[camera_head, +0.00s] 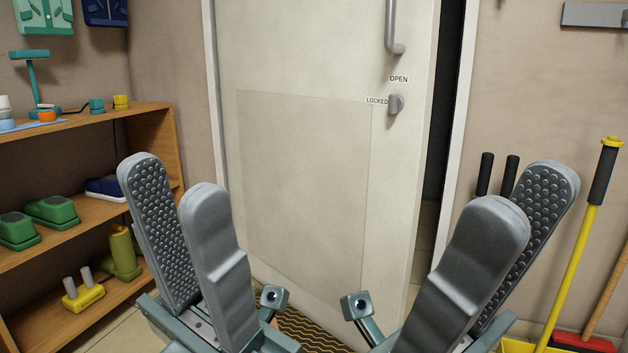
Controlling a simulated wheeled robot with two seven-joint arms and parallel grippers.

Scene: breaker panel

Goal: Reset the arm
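My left gripper (175,177) points up at the lower left of the head view. Its two grey fingers stand apart, the studded inner pad of one shows, and nothing is between them. My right gripper (527,187) points up at the lower right, also with its fingers apart and empty. Both are in front of a pale door (300,150), with no visible contact with anything. No breaker panel is in view.
The door stands ajar, with a dark gap (447,120) at its right. It has a handle (394,28) and lock knob (396,104). A wooden shelf (155,125) with several items stands at left. A yellow-handled tool (575,255) leans at right.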

